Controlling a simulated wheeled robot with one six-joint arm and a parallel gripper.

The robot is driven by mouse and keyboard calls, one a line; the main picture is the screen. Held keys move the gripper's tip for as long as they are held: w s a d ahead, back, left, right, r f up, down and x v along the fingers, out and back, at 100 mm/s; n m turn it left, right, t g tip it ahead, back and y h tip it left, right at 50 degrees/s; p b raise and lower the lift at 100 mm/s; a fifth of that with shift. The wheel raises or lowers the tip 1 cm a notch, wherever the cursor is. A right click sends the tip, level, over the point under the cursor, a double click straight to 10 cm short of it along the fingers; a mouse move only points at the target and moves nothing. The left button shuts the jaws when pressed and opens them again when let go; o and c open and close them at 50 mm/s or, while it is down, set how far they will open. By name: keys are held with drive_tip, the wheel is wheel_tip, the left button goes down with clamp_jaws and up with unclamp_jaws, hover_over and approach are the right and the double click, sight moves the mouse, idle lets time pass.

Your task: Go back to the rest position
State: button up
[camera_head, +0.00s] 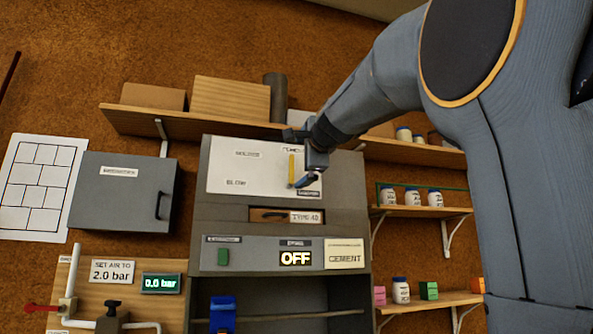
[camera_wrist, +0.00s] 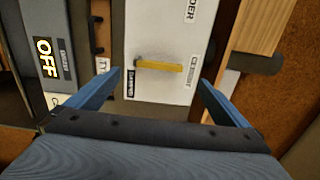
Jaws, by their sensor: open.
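My gripper (camera_head: 304,183) is at the right part of a grey cabinet's white top panel (camera_head: 228,182). In the wrist view my gripper (camera_wrist: 150,90) shows two blue fingers spread wide apart with nothing between them at their tips. A yellow bar (camera_wrist: 160,66) is on the white panel just beyond the fingers, and it also shows upright in the head view (camera_head: 291,168). I cannot tell whether the fingers touch the panel.
Below the panel are a drawer labelled TYPE-AD (camera_head: 270,215) and an OFF display (camera_head: 295,259). Wooden shelves with jars (camera_head: 412,197) stand right. A grey box (camera_head: 125,192) and a 0.0 bar gauge (camera_head: 161,283) are left. A shelf with boxes (camera_head: 230,98) is above.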

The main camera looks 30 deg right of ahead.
drive_tip(key=shift+s, duration=0.35)
idle(0.3)
